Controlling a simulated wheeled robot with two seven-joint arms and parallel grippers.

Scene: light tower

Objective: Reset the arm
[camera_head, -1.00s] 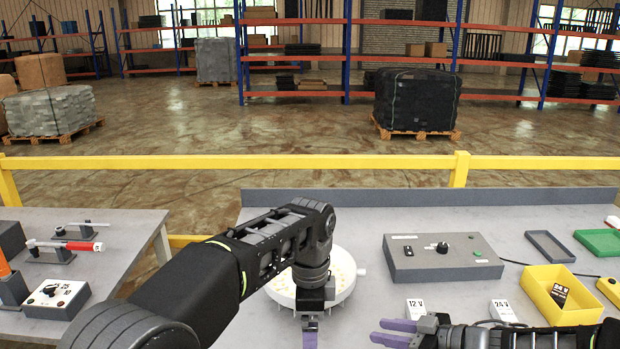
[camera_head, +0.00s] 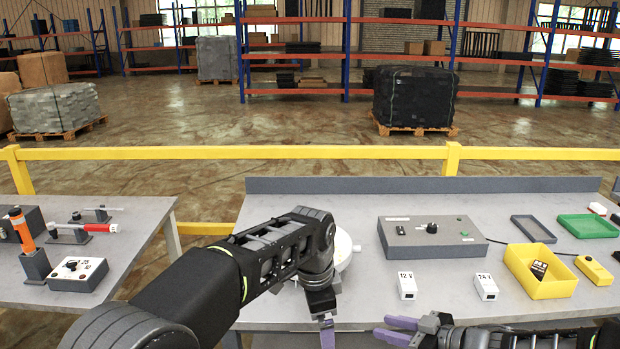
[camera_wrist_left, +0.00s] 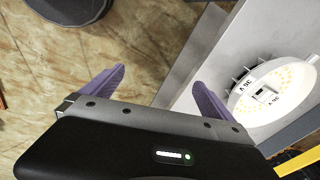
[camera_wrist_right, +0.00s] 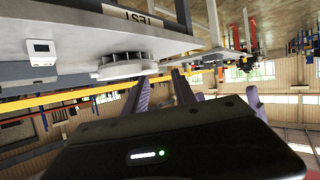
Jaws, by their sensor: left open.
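My left gripper (camera_head: 328,334) is at the front edge of the main bench, its purple fingers pointing down. In the left wrist view its fingers (camera_wrist_left: 160,88) are apart with nothing between them. My right gripper (camera_head: 396,330) is low in front of the bench, fingers pointing left. Its two purple fingers are apart and empty in the right wrist view (camera_wrist_right: 160,90). The white round lamp (camera_head: 343,246) on the bench is mostly hidden behind my left arm. It shows beside the left gripper in the left wrist view (camera_wrist_left: 262,100).
The main bench (camera_head: 365,300) holds a grey control box (camera_head: 430,250), 12 V (camera_head: 407,286) and 24 V (camera_head: 486,287) blocks, and a yellow bin (camera_head: 540,284). A side table (camera_head: 125,265) stands left across a gap. A yellow rail (camera_head: 300,153) runs behind.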

